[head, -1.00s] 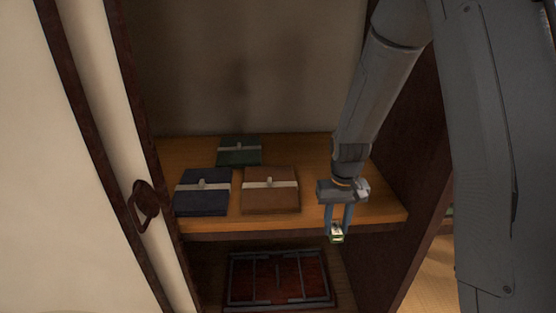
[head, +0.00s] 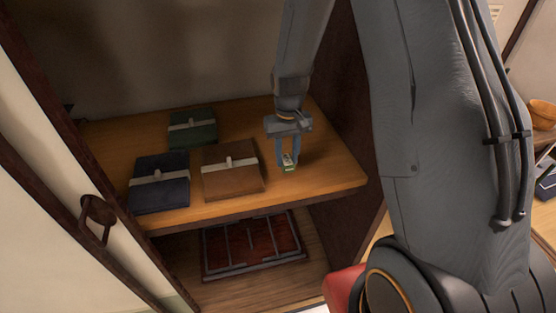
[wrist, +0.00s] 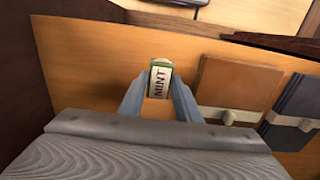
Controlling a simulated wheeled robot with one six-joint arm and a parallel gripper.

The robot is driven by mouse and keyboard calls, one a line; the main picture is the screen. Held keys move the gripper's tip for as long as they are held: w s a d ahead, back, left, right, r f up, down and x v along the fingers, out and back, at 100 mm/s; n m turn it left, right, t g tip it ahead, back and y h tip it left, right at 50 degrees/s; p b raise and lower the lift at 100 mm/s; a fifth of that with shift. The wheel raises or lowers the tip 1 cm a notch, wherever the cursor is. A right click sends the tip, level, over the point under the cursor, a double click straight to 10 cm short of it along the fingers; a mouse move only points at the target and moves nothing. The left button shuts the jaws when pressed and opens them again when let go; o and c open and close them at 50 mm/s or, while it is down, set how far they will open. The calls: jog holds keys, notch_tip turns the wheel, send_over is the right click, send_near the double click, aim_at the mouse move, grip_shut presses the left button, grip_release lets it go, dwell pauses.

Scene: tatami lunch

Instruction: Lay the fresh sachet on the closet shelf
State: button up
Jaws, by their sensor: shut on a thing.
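The sachet (head: 288,162) is small, green and white; in the wrist view it (wrist: 159,78) shows the word MINT. My gripper (head: 287,163) is shut on it, with one finger on each side. In the wrist view my gripper (wrist: 157,90) points at the wooden shelf (wrist: 100,60). The closet shelf (head: 320,175) has bare wood under and around the sachet, to the right of the brown folded bundle. I cannot tell whether the sachet touches the shelf or hangs just above it.
A brown bundle (head: 232,180), a navy bundle (head: 160,190) and a green bundle (head: 192,131) lie on the shelf's left and middle. The closet's dark side wall (head: 345,120) stands at right. A red, dark-framed item (head: 252,245) lies below. A sliding door (head: 60,200) is at left.

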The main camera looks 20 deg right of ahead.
aim_at(287, 168)
jog(key=shift+f+p, duration=0.7)
jog(key=shift+f, duration=1.9)
jog(key=shift+f, duration=0.15)
jog(key=o, duration=1)
